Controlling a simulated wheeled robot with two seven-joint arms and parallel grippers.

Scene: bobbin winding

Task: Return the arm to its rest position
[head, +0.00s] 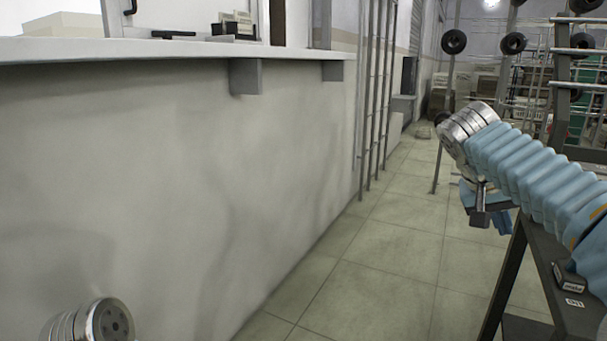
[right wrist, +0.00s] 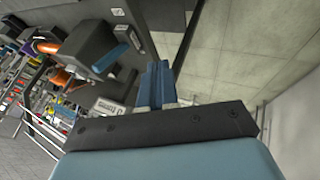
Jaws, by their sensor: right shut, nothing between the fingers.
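My right arm, in a ribbed light-blue sleeve (head: 530,175), comes in from the right in the head view and bends at a silver joint. My right gripper (head: 502,222) hangs below that joint, partly hidden by the arm, beside a dark stand. In the right wrist view its blue fingers (right wrist: 158,84) are together with nothing between them. A silver joint of my left arm (head: 106,322) shows at the bottom left of the head view. My left gripper is out of view.
A dark stand (head: 565,308) with small labelled blocks is close below my right arm. A pale wall (head: 180,190) with a ledge (head: 160,50) fills the left. Tiled floor (head: 395,250) is clear between. Racks with black spools (head: 513,43) stand behind. The wrist view shows cluttered equipment at left.

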